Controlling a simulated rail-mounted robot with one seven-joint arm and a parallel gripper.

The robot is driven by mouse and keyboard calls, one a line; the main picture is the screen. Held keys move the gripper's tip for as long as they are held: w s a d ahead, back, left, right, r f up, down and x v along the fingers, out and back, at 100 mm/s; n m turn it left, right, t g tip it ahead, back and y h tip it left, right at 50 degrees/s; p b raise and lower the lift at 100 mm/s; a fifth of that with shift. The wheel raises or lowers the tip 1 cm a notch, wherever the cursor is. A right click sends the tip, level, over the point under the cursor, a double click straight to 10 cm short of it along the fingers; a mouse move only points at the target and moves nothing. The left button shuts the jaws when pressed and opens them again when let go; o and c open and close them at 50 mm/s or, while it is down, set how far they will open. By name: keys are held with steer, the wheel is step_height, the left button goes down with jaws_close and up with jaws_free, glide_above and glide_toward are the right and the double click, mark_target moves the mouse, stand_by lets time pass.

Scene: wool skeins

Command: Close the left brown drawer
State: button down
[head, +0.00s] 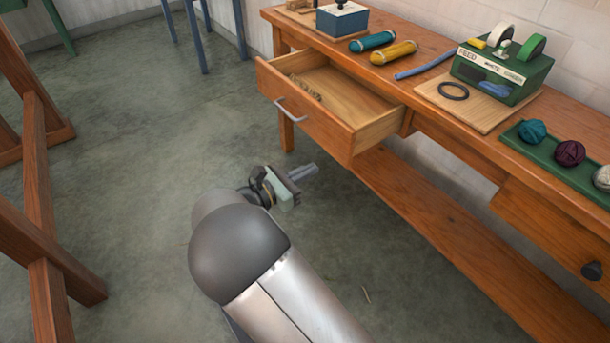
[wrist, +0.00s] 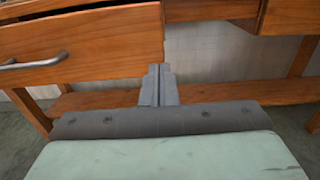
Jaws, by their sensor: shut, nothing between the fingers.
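The left brown drawer (head: 318,126) is pulled well out of the wooden workbench, and something small and coiled lies inside it. Its front has a grey bar handle (head: 290,109). In the wrist view the drawer front (wrist: 100,45) fills the upper left, with the handle (wrist: 35,61) at the far left. My gripper (head: 308,171) is below and in front of the drawer in the head view, apart from the handle. In the wrist view its fingers (wrist: 158,82) are together and empty, near the right end of the drawer front; I cannot tell whether they touch it.
A lower shelf (head: 430,235) runs beneath.

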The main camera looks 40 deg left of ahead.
mark_target(347, 150)
steer(key=b+x, duration=0.1)
steer(key=x, duration=0.9)
steer(key=shift+a+f, duration=0.1)
